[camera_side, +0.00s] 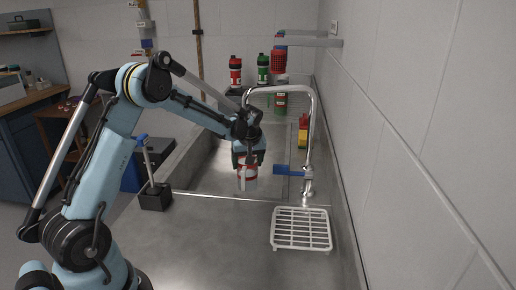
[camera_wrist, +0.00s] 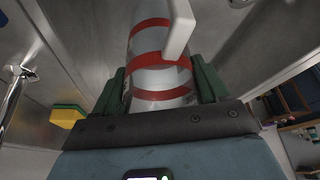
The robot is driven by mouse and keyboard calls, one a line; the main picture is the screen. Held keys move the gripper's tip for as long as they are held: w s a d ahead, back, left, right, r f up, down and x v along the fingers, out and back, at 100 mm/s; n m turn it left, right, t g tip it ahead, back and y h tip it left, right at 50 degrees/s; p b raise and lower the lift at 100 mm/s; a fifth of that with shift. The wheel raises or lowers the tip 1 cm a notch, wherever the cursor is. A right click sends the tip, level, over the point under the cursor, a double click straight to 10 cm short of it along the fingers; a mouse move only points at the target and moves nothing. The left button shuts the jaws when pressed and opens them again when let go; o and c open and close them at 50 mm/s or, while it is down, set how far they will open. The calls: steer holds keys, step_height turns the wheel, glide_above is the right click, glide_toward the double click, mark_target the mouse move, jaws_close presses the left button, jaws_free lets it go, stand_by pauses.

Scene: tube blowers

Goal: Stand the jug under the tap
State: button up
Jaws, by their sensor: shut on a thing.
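The jug (camera_side: 246,177) is white with red bands. It hangs upright, as far as I can tell, below my gripper (camera_side: 248,156) at the near edge of the sink basin. In the wrist view the jug (camera_wrist: 158,78) sits between the two green fingers of my gripper (camera_wrist: 157,72), with its white handle toward the camera. My gripper is shut on the jug. The silver tap (camera_side: 313,120) has a tall curved neck and a blue lever. Its spout end is partly hidden behind my wrist, so I cannot tell whether the jug is directly under it.
A white draining rack (camera_side: 301,229) lies on the counter in front of the tap. A yellow and green sponge (camera_side: 303,132) stands behind the tap. Red (camera_side: 235,70) and green (camera_side: 263,68) bottles stand at the back.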

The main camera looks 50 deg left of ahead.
mark_target(249, 172)
steer(key=shift+a+f, duration=0.2)
steer(key=shift+f, duration=0.25)
step_height(249, 172, down, 10)
steer(key=shift+f, duration=0.1)
steer(key=o, duration=1.2)
steer(key=shift+c, duration=0.2)
steer(key=v, duration=1.2)
